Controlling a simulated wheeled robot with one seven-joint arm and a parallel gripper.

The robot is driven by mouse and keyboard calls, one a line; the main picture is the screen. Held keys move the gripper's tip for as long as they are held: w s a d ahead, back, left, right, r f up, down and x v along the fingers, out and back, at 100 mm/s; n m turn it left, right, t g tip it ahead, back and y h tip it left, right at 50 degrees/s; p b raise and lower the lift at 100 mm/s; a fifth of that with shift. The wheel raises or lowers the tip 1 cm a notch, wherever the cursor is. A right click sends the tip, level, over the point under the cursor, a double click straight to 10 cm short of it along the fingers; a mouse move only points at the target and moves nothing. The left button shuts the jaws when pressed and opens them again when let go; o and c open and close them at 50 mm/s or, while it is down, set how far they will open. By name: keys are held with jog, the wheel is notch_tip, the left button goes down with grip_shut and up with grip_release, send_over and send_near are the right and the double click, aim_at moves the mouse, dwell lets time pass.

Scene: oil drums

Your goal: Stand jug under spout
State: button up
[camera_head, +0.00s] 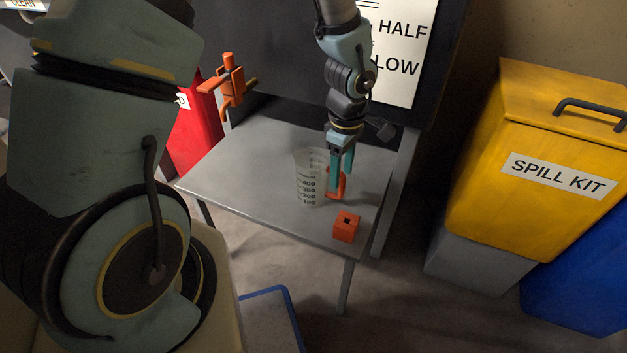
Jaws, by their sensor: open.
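The jug (309,181) is a clear measuring jug with dark graduation marks, standing upright on the grey metal table (250,165). Its orange handle (341,187) is on its right side. My gripper (341,180) points down at the handle, its teal fingers open and overlapping the handle in this view. I cannot tell whether they touch it. An orange tap (232,82), likely the spout, is to the upper left of the jug, over the table's back left edge. The jug is not under it.
A small orange block (346,228) with a dark square hole sits near the table's front right corner. A red container (195,125) stands behind left. A yellow spill kit bin (530,170) and a blue bin (585,285) stand right. The left tabletop is clear.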

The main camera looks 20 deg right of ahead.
aim_at(340, 197)
notch_tip(340, 197, down, 5)
jog(key=shift+d+f+b, duration=0.1)
jog(key=shift+d+b, duration=0.05)
jog(key=shift+b, duration=0.3)
jog(key=shift+c, duration=0.2)
grip_shut()
dwell(1.0)
